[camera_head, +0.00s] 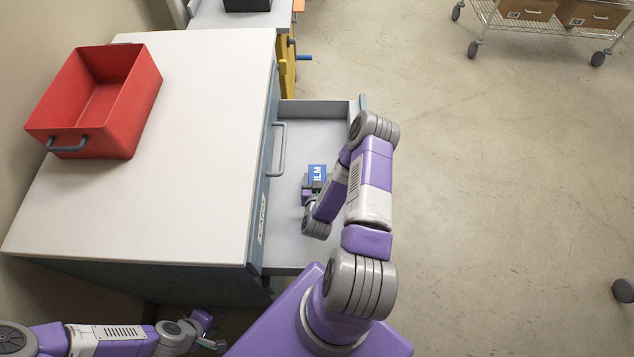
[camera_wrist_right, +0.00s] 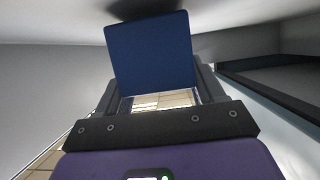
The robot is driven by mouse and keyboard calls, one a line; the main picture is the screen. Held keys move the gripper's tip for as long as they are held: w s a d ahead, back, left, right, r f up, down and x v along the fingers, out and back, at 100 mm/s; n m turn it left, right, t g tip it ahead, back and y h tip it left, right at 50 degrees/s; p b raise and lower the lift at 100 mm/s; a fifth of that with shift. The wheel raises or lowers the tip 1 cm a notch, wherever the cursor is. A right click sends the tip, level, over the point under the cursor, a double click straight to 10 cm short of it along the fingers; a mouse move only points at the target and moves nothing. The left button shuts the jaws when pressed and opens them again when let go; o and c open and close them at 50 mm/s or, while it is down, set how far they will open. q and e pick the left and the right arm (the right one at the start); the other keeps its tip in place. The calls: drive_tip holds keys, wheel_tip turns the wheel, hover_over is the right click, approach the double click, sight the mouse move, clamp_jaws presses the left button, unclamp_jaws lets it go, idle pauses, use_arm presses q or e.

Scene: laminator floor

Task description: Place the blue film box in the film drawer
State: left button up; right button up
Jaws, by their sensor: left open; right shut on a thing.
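The blue film box (camera_head: 317,172) with white lettering is in the open film drawer (camera_head: 305,130), near its middle. My right gripper (camera_head: 312,188) reaches down into the drawer and is shut on the box. In the right wrist view the blue film box (camera_wrist_right: 150,52) sits between the fingers, close to a grey drawer surface. I cannot tell whether it touches the drawer floor. My left gripper (camera_head: 212,333) is open and empty, low at the bottom left, in front of the cabinet.
A red bin (camera_head: 120,115) with a grey handle stands on the white cabinet top (camera_head: 200,130). A wire cart (camera_head: 545,22) with cardboard boxes stands at the far right. The floor (camera_head: 500,180) on the right is mostly clear.

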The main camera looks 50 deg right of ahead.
drive_tip(key=shift+f, duration=0.3)
drive_tip(key=shift+f, duration=0.15)
drive_tip(key=o, duration=1.2)
drive_tip(key=shift+r, duration=0.2)
